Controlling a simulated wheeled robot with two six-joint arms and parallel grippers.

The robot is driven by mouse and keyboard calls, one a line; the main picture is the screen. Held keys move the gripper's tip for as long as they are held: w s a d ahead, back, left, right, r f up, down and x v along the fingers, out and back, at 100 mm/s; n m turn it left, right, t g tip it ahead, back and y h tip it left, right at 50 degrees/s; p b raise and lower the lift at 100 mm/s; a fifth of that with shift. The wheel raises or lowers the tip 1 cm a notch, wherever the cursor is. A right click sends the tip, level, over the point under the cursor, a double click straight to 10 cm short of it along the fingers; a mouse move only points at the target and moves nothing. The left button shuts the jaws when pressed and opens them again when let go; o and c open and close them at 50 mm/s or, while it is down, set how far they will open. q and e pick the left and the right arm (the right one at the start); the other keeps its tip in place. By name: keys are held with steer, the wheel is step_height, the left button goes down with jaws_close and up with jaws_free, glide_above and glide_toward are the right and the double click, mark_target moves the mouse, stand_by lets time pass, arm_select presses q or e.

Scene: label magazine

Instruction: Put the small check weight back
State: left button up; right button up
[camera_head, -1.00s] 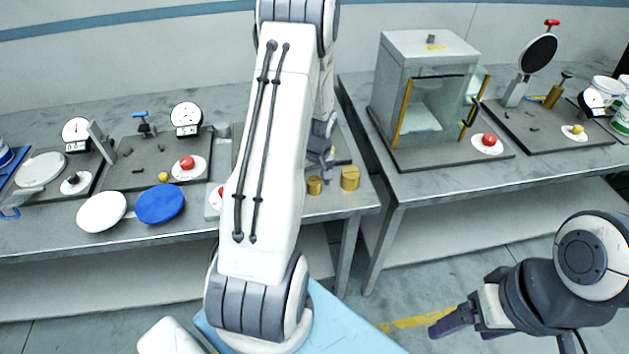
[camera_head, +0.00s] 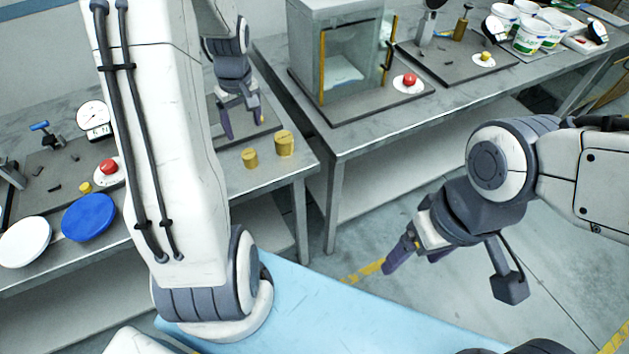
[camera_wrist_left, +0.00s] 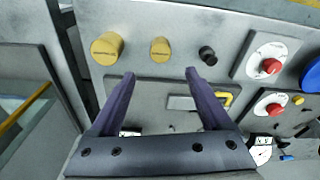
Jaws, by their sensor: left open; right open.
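Two brass cylinders stand near the table's front corner: a smaller one (camera_head: 250,158) and a larger one (camera_head: 284,143). In the left wrist view the smaller brass weight (camera_wrist_left: 160,49) is between the larger one (camera_wrist_left: 107,47) and a small black knob-like piece (camera_wrist_left: 207,54). My left gripper (camera_head: 243,125) is open and empty, pointing down over the table behind the weights. In its wrist view the fingertips (camera_wrist_left: 160,77) spread on either side of the smaller weight's line, apart from it. My right gripper (camera_head: 412,258) is open and empty over the floor.
A glass-fronted cabinet (camera_head: 345,60) and red button (camera_head: 408,80) stand on the right table. My left arm hides part of the left table. Blue (camera_head: 88,217) and white (camera_head: 25,241) discs lie there. A yellow hooked piece (camera_wrist_left: 225,98) lies near the gripper. A gap separates the tables.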

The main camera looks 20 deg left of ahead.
arm_select(q)
steer(key=s+d+r+m, duration=0.2)
steer(key=d+m, duration=0.1)
steer(key=d, duration=0.5)
steer(key=s+d+r+m+h, duration=0.15)
steer(key=d+m, duration=0.25)
steer(key=d, duration=0.4)
steer(key=s+d+r+m, duration=0.2)
steer(key=d+m, duration=0.1)
steer(key=d, duration=0.4)
steer(key=s+d+m, duration=0.4)
steer(key=s, duration=0.3)
steer(key=s+d+r+m, duration=0.1)
steer(key=s+d+m, duration=0.4)
steer(key=s, duration=0.3)
steer(key=shift+d+r+g+h, duration=0.3)
steer(key=shift+g+h, duration=0.05)
steer(key=shift+g, duration=0.05)
